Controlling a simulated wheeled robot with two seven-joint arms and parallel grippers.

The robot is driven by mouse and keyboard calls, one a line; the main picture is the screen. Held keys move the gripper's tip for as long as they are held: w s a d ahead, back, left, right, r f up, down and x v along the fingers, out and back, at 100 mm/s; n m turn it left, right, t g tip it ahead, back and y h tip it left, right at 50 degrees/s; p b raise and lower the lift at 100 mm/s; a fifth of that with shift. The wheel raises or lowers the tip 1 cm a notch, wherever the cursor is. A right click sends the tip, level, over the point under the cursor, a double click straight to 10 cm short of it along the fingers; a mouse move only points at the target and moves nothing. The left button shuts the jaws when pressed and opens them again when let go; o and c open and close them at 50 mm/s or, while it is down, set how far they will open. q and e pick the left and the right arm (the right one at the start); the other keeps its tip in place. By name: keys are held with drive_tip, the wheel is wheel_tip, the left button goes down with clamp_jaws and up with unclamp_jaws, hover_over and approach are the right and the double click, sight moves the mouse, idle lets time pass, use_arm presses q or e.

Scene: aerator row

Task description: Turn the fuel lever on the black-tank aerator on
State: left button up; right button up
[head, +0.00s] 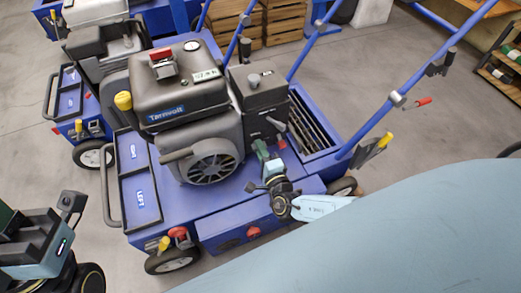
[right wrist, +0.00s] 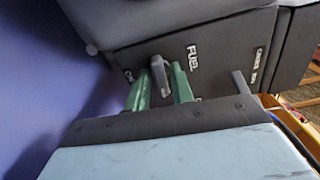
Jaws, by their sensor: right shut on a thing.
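The black-tank aerator (head: 180,88) stands in the middle of the head view, with a black tank and dark engine on a blue frame. My right gripper (head: 262,152) reaches its dark side box. In the right wrist view the grey fuel lever (right wrist: 159,75) sits between the green fingers of my right gripper (right wrist: 160,88), which are shut on it. The word FUEL (right wrist: 193,57) is just right of it. A label left of it is partly hidden by a finger. My left gripper (head: 12,218) is at the lower left edge, its fingers cut off and dark.
A grey choke lever (right wrist: 241,82) stands right of the fuel lever, close to my gripper. Blue handlebars (head: 375,118) rise at the right. Another aerator (head: 95,40) stands behind left. Wooden crates (head: 283,20) are at the back.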

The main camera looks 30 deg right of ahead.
drive_tip(key=m, duration=0.3)
drive_tip(key=shift+m, duration=0.4)
drive_tip(key=m, duration=0.4)
drive_tip(key=shift+m, duration=0.3)
drive_tip(key=m, duration=0.4)
drive_tip(key=shift+m, duration=0.3)
drive_tip(key=shift+w+r+m, duration=0.1)
drive_tip(key=shift+m, duration=2)
drive_tip(key=o, duration=0.7)
